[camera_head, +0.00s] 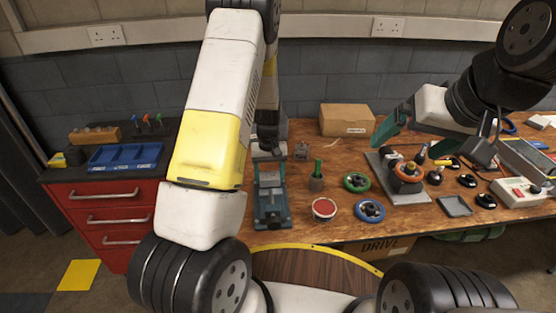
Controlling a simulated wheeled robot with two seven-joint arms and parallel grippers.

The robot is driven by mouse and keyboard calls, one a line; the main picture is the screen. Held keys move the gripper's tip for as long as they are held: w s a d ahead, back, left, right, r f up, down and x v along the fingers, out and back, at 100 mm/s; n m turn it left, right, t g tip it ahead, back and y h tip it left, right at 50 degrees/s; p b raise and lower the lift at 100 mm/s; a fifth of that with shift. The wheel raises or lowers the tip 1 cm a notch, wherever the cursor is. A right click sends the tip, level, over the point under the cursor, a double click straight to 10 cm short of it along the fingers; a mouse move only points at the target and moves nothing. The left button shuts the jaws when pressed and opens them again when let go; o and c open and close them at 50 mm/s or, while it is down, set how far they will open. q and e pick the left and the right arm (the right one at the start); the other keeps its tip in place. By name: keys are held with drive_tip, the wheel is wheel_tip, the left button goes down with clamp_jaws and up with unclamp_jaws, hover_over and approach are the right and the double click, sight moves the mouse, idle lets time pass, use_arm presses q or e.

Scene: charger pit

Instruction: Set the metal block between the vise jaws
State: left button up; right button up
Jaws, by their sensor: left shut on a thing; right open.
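The blue-grey vise (272,209) stands at the front left edge of the wooden bench. My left gripper (268,148) reaches down just behind and above the vise, largely hidden by my own white and yellow arm. It is shut on a small grey piece, which looks like the metal block; its outline is too small and covered to make out well. I cannot tell whether the piece touches the vise jaws. My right gripper (395,121) is open and empty, its teal fingers above the bench, left of its white body.
A small grey object (302,150), a pot with a green handle (316,179), a red-topped tub (324,209) and green (356,182) and blue (370,211) handwheels stand right of the vise. A cardboard box (346,120) is behind. A red drawer cabinet (112,217) adjoins left.

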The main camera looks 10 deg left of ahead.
sight(270, 175)
use_arm(q)
drive_tip(key=shift+f, duration=0.55)
drive_tip(key=o, duration=1.8)
drive_tip(key=shift+r, duration=3.85)
